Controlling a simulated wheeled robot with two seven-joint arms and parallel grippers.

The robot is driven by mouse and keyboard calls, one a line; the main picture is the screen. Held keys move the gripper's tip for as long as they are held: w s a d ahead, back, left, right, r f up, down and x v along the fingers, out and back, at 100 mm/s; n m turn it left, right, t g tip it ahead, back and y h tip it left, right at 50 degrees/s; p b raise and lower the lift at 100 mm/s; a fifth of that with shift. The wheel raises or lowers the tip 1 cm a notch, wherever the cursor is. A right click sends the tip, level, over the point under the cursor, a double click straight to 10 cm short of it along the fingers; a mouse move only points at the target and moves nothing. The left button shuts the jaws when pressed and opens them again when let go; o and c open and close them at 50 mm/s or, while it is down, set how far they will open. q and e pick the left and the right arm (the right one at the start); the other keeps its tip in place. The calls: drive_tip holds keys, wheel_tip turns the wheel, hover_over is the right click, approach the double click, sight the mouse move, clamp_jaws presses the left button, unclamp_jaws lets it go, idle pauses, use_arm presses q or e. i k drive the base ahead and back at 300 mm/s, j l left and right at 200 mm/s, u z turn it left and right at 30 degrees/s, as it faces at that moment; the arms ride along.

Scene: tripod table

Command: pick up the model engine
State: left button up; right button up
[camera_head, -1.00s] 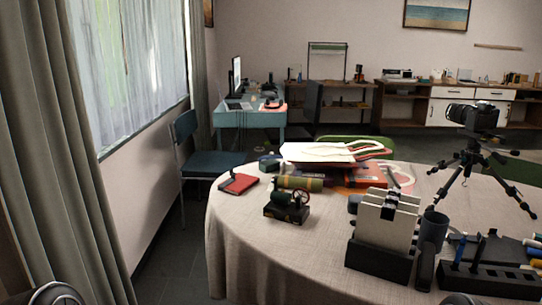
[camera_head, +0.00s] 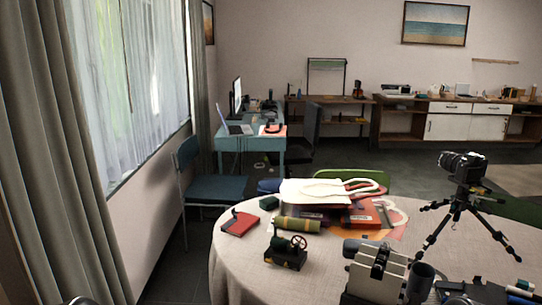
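The model engine (camera_head: 286,254) is a small dark machine with a green cylinder and a spoked flywheel on a black base. It stands upright on the round table (camera_head: 236,265), left of the table's middle, with bare cloth around its front and left. An olive-green roll (camera_head: 297,224) lies just behind it. Neither of my grippers can be made out; only small rounded parts, probably of my arms, show at the bottom edge. Nothing touches the engine from my side.
A red notebook (camera_head: 239,223) lies behind left of the engine. Books and a white bag (camera_head: 318,191) are behind. A grey-white file holder (camera_head: 376,272), a dark cup (camera_head: 420,279) and a camera on a tripod (camera_head: 462,168) stand to the right. A blue chair (camera_head: 214,189) is beyond the table.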

sight(280, 250)
drive_tip(key=i+j+z, duration=0.4)
drive_tip(key=j, duration=0.2)
drive_tip(key=i+j+z, duration=0.2)
drive_tip(key=j, duration=0.15)
drive_tip(key=i+j+z, duration=0.2)
drive_tip(key=j, duration=0.15)
drive_tip(key=j+z, duration=0.2)
drive_tip(key=j, duration=0.2)
